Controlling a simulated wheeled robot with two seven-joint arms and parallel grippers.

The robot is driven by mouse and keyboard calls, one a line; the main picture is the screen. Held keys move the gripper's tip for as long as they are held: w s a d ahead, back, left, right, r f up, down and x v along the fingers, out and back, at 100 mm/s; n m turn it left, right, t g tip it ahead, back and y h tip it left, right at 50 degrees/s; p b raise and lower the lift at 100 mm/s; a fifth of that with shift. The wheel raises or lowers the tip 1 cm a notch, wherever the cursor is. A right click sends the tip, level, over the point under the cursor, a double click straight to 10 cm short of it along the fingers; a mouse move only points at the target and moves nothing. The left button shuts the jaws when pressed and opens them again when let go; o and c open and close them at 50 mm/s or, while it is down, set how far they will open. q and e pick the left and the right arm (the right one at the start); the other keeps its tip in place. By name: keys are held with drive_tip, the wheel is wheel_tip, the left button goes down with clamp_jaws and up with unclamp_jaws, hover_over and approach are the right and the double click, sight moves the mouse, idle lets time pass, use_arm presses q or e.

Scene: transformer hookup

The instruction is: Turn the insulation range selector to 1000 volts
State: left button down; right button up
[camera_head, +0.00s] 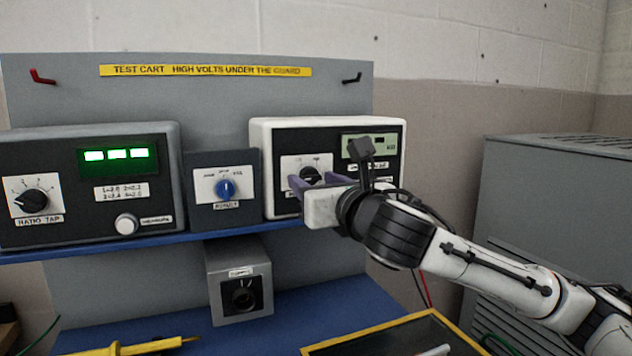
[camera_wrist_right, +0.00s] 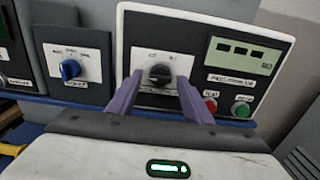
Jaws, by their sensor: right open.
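The insulation tester is a white box with a black face (camera_head: 284,140) at the right of the shelf. Its range selector, a black knob (camera_head: 311,175) on a white dial plate, is partly hidden by my gripper in the head view. In the right wrist view the knob (camera_wrist_right: 160,74) shows between and beyond the fingertips. My right gripper (camera_head: 322,184) is open in front of the knob, one finger to each side; I cannot tell whether they touch it. It also shows in the right wrist view (camera_wrist_right: 158,88). The dial marks are too small to read. My left gripper is not in view.
A blue knob (camera_head: 226,188) on a smaller panel stands just left of the tester. A ratio meter (camera_head: 90,150) with a green display is at far left. Red (camera_wrist_right: 210,104) and green (camera_wrist_right: 241,109) buttons sit right of the selector. A yellow-rimmed tray (camera_head: 330,347) lies below.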

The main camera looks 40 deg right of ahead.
drive_tip(key=shift+c, duration=0.9)
drive_tip(key=c, duration=0.9)
